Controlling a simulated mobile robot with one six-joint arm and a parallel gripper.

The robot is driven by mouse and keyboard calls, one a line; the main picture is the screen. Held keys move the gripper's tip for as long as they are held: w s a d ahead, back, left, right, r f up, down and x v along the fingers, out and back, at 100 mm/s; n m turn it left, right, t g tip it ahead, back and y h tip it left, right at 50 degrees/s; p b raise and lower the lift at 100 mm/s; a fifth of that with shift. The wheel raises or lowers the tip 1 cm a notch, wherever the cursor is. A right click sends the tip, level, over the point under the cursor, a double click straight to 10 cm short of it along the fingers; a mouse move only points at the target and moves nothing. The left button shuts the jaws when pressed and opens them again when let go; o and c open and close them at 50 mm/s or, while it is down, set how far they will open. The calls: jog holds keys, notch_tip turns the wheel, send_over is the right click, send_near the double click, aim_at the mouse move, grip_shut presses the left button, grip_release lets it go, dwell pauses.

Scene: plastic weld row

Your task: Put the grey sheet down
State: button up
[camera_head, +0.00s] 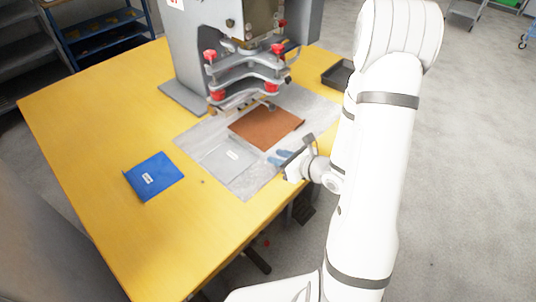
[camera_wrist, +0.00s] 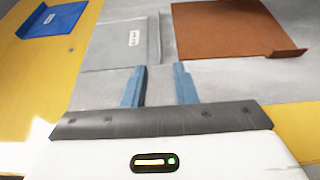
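The grey sheet (camera_head: 222,160) lies flat on the pale grey mat (camera_head: 190,137) on the yellow table, with a small white label on it. In the wrist view the grey sheet (camera_wrist: 108,48) is just beyond the left fingertip, with a raised strip along its right edge. My gripper (camera_head: 280,157) is low over the mat's right side, to the right of the sheet. In the wrist view my gripper (camera_wrist: 160,67) has its two blue fingers apart, with only grey surface showing between them. Whether the left fingertip touches the sheet I cannot tell.
A brown sheet (camera_head: 266,127) lies on the mat behind the grey one. A blue sheet (camera_head: 153,177) lies on the table at left. A welding press (camera_head: 245,70) with red knobs stands behind the mat. A dark tray (camera_head: 338,74) is at back right. The table's front left is clear.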

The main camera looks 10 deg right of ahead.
jog(key=shift+s+d+r, duration=0.15)
jog(key=shift+s+r, duration=0.1)
jog(key=s+a+r+n+g+y, duration=0.45)
jog(key=s+a+r+n, duration=0.2)
jog(key=a+n, duration=0.2)
jog(key=s+d+r+n+g+h, duration=0.1)
jog(key=s+r+n+g+h, duration=0.1)
jog(key=s+n, duration=0.3)
jog(key=s+r+n+g+h, duration=0.3)
jog(key=s+n+g+h, duration=0.1)
jog(key=n, duration=0.6)
jog(key=shift+s+d+r+h, duration=0.2)
jog(key=shift+s+d+h, duration=0.3)
jog(key=shift+s, duration=0.5)
jog(key=shift+o, duration=0.2)
jog(key=s+d+r+n+t+h, duration=0.1)
jog(key=d+r+n+t+h, duration=0.1)
jog(key=d+r+n+h, duration=0.2)
jog(key=shift+d+n+h, duration=0.45)
jog(key=shift+d, duration=0.4)
jog(key=shift+o, duration=0.3)
jog(key=shift+d+r, duration=0.15)
jog(key=shift+r, duration=0.15)
